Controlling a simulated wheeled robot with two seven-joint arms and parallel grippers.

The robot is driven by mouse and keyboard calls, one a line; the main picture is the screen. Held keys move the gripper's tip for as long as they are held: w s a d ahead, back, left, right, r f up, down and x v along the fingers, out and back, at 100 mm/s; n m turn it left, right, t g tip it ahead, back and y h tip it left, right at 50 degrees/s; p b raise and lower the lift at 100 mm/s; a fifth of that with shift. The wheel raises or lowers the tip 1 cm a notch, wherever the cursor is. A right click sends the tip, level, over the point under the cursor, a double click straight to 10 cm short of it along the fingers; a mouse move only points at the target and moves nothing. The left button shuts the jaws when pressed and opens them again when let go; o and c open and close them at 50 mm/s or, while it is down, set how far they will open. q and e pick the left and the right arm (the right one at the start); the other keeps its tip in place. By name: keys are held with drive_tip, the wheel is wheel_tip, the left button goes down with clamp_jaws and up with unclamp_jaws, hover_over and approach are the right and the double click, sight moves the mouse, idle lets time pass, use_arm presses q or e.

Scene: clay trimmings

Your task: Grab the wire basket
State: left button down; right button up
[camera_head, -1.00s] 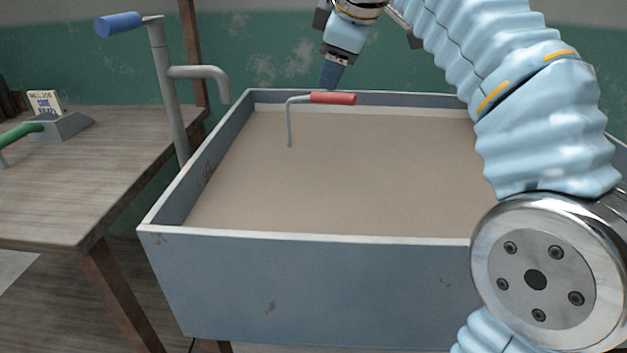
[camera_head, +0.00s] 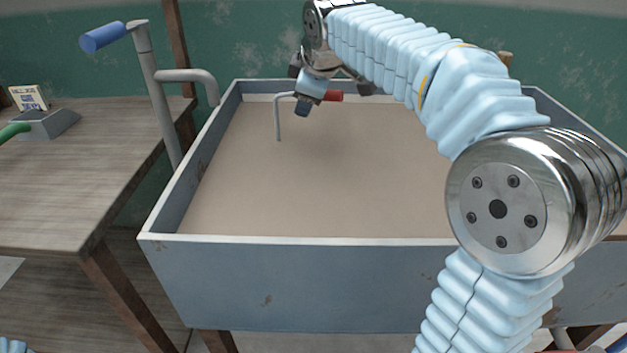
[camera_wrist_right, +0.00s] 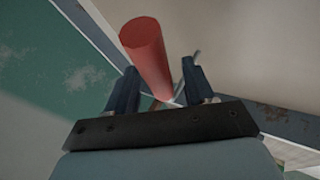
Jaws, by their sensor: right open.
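I cannot make out a wire basket in either view. A bent grey rod with a red handle (camera_head: 333,96) stands at the far left part of the clay-coloured bin. My right gripper (camera_head: 305,106) is over the far part of the bin, in front of the handle in the head view and hiding part of it. In the right wrist view the red handle (camera_wrist_right: 146,48) shows between the two dark fingers of the open right gripper (camera_wrist_right: 159,68). I cannot tell whether they touch it. My left gripper is out of view.
The blue-grey bin (camera_head: 300,285) has raised walls and a flat, mostly bare brown inside. A wooden table (camera_head: 70,190) at left holds a grey block with a card (camera_head: 30,98). A grey pipe with a blue grip (camera_head: 103,37) stands between table and bin.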

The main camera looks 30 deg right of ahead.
drive_tip(key=shift+w+d+f, duration=0.1)
drive_tip(key=shift+w+f, duration=0.2)
drive_tip(key=shift+f, duration=0.25)
drive_tip(key=shift+c, duration=0.5)
clamp_jaws()
drive_tip(key=shift+r, duration=0.1)
